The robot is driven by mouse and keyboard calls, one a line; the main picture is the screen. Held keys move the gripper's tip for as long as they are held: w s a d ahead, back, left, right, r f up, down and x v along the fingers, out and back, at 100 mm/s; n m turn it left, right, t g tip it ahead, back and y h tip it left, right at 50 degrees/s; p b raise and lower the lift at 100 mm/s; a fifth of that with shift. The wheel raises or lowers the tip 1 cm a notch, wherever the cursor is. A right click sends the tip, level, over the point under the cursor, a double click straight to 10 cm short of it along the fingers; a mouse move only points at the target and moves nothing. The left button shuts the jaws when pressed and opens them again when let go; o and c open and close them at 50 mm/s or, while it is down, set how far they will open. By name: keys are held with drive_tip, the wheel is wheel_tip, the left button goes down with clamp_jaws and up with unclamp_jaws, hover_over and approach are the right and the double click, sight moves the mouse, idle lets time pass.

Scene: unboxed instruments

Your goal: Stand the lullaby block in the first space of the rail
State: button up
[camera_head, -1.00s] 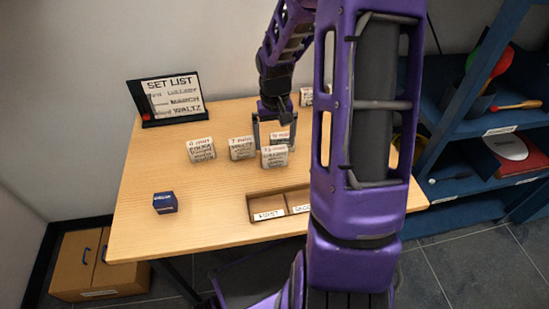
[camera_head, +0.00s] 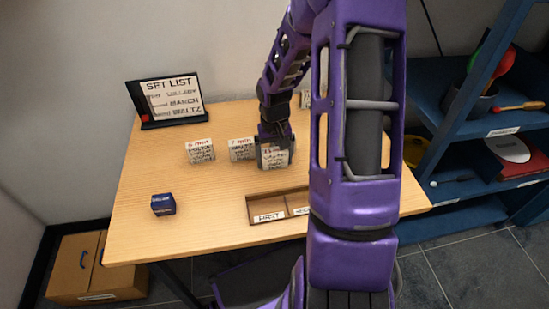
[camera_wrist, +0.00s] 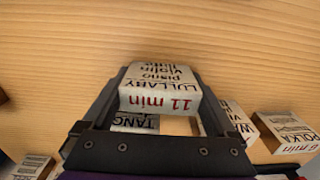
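The lullaby block (camera_head: 272,158) is a pale block with dark print. It stands on the table behind the rail, and its 11 min top and lullaby face show in the wrist view (camera_wrist: 158,90). My gripper (camera_head: 275,147) is down around it, a finger at each side; the fingers look close against its sides, but I cannot tell whether they press on it. The dark wooden rail (camera_head: 250,208) lies at the front edge of the table. Its first space (camera_head: 266,206) is empty and labelled FIRST; my arm hides the rail's right part.
Blocks marked 6 min (camera_head: 201,151) and 7 min (camera_head: 241,149) stand left of my gripper. A tango block (camera_wrist: 135,122) is close behind the lullaby block. A small blue box (camera_head: 163,205) sits front left. The set list stand (camera_head: 170,98) is at the back.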

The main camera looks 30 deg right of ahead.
sight(271, 151)
drive_tip(key=c, duration=0.8)
drive_tip(key=r, duration=0.3)
drive_tip(key=r+p, duration=0.1)
drive_tip(key=r, duration=0.2)
drive_tip(key=a+r+p, duration=0.1)
drive_tip(key=r, duration=0.2)
drive_tip(key=shift+w+r, duration=0.1)
drive_tip(key=shift+r, duration=0.15)
drive_tip(key=a+n, duration=0.1)
drive_tip(key=a, duration=0.3)
drive_tip(key=a+f+n+p, duration=0.1)
drive_tip(key=a, duration=0.2)
drive_tip(key=a+f+n, duration=0.1)
drive_tip(key=a, duration=0.3)
drive_tip(key=shift+w+a+f+p, duration=0.15)
drive_tip(key=shift+w+a+p, duration=0.1)
drive_tip(key=shift+a+p, duration=0.05)
drive_tip(key=shift+d, duration=0.15)
